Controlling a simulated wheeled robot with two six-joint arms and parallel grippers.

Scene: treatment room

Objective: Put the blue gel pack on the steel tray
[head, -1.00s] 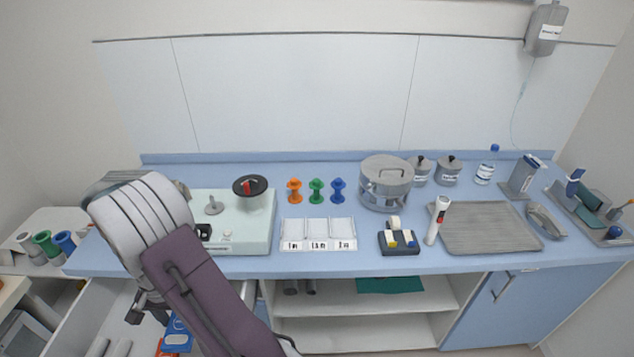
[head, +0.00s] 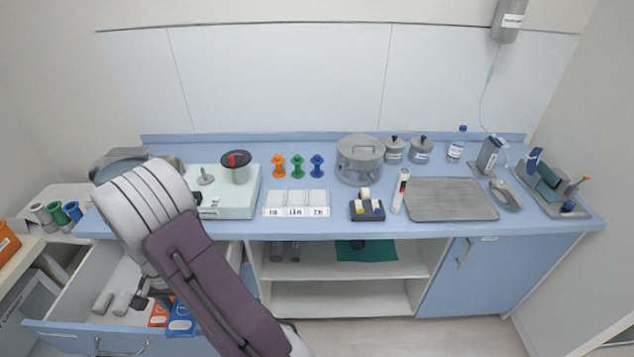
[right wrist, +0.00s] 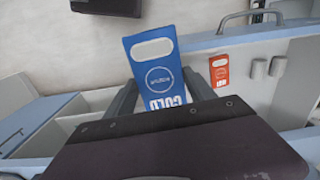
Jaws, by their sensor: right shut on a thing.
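The blue gel pack (head: 180,322), printed COLD, is gripped by my right gripper (head: 160,300) at the left of the head view, over the front part of the open drawer. In the right wrist view the pack (right wrist: 155,72) stands out between the two fingers of the gripper (right wrist: 160,88), its slotted end pointing away. The lower part of the pack is hidden by my wrist. The steel tray (head: 450,199) lies empty on the right of the blue counter, far from the gripper. My left gripper is not in view.
The open drawer (head: 75,292) also holds an orange-red pack (right wrist: 219,72) and grey cylinders (head: 112,303). A white marker-like tube (head: 400,191) and a dark block holder (head: 367,209) stand left of the tray. A grey scoop-like item (head: 505,195) lies right of it.

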